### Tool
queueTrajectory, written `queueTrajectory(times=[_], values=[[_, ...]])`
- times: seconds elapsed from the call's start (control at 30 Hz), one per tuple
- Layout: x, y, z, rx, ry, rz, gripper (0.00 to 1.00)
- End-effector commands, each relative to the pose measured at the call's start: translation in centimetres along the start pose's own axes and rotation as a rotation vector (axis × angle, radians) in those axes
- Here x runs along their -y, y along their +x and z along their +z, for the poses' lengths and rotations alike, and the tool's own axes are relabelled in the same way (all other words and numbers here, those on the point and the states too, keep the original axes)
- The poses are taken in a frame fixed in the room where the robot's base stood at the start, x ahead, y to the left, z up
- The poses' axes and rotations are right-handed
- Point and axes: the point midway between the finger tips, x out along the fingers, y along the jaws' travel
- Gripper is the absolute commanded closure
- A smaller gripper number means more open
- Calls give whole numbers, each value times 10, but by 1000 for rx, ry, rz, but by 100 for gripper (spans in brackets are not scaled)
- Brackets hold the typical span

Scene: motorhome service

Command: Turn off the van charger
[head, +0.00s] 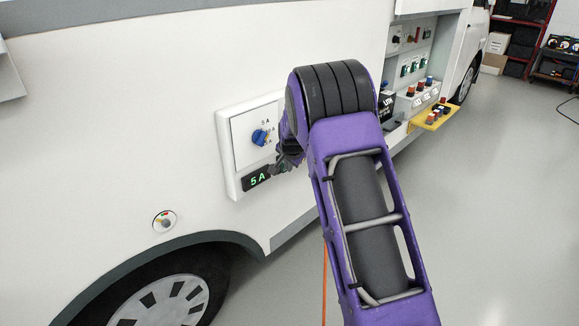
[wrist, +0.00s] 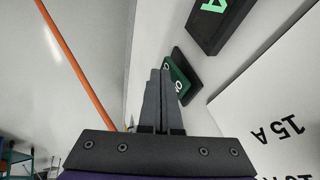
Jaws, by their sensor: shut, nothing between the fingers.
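The van charger is a white panel (head: 243,150) on the van's side, with a blue rotary knob (head: 260,137) and 5 A, 10 A and 15 A marks. Its dark display (head: 256,179) below reads 5 A in green. In the wrist view, a green rocker switch (wrist: 181,82) in a black frame sits beside the display (wrist: 222,20), partly hidden behind my fingers. My gripper (wrist: 160,72) is shut and empty, its tips in front of the switch; I cannot tell if they touch. In the head view my gripper (head: 289,157) is at the panel's right edge and covers the switch.
An open service bay (head: 412,65) with switches and a yellow tray (head: 433,116) lies farther right along the van. An orange cable (head: 325,285) hangs beside my arm. A round socket (head: 165,221) sits above the wheel (head: 160,303).

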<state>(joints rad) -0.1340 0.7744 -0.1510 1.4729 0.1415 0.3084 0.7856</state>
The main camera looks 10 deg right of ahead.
Motion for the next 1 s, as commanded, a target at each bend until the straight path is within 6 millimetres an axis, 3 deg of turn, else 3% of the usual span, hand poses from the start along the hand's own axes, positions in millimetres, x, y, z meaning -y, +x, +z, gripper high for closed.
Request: queueTrajectory(times=[0.07,1.0], values=[[1,8,4,1,-3,1,100],[9,-9,-5,-1,-1,-2,100]])
